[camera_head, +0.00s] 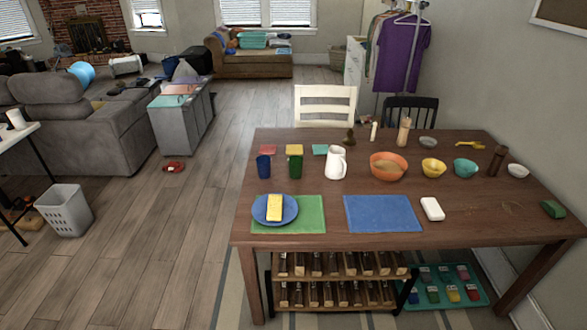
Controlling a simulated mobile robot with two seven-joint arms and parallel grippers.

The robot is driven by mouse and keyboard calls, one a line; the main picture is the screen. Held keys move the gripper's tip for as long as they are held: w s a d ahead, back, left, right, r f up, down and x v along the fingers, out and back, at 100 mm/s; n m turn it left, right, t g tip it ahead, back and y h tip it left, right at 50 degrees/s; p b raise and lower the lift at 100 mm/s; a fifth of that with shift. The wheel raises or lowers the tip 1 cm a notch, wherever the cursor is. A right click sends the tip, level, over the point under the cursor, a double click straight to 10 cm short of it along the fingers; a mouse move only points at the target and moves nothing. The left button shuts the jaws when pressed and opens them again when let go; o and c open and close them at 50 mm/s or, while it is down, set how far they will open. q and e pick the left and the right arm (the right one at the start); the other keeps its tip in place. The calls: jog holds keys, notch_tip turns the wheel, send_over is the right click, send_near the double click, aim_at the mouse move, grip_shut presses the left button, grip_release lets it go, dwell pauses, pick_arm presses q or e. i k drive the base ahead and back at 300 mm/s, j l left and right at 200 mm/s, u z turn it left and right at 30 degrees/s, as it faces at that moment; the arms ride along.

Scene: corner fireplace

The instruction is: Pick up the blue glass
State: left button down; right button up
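The blue glass (263,167) stands upright on the left part of the brown wooden table (365,238), near its left edge. A green glass (295,167) stands just right of it, with a small gap between them. A red coaster (268,150) lies behind the blue glass. A blue plate (259,212) with a yellow item (275,207) on it lies in front of the glass, on a green mat (311,216). Neither of my grippers shows in the head view.
A white pitcher (337,163), an orange bowl (388,174) and a yellow bowl (433,167) stand farther right. A blue mat (383,213) lies at the front. A white chair (326,104) is behind the table. Open floor (150,240) lies left of the table, beyond it a grey basket (66,212).

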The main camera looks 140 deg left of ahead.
aim_at(264, 168)
jog(key=u, duration=4.95)
jog(key=i+j+u, duration=0.6)
jog(key=j+u, duration=0.25)
jog(key=i+j+u, duration=0.1)
jog(key=i+u, duration=0.3)
jog(key=i+j+z, duration=0.1)
jog(key=i, duration=0.35)
jog(key=i+j, duration=0.25)
jog(key=i, duration=0.15)
jog(key=i+j+z, duration=0.15)
jog(key=i, duration=0.25)
jog(key=i+z, duration=0.15)
jog(key=z, duration=0.25)
jog(key=i+z, duration=0.2)
jog(key=z, duration=0.2)
jog(key=i+j+z, duration=0.15)
jog(key=z, duration=0.2)
jog(key=i+j+z, duration=0.1)
jog(key=z, duration=0.3)
jog(key=i+j+z, duration=0.1)
jog(key=z, duration=0.4)
jog(key=i+j+z, duration=0.25)
jog(key=z, duration=0.2)
jog(key=i+j+z, duration=0.15)
jog(key=z, duration=0.35)
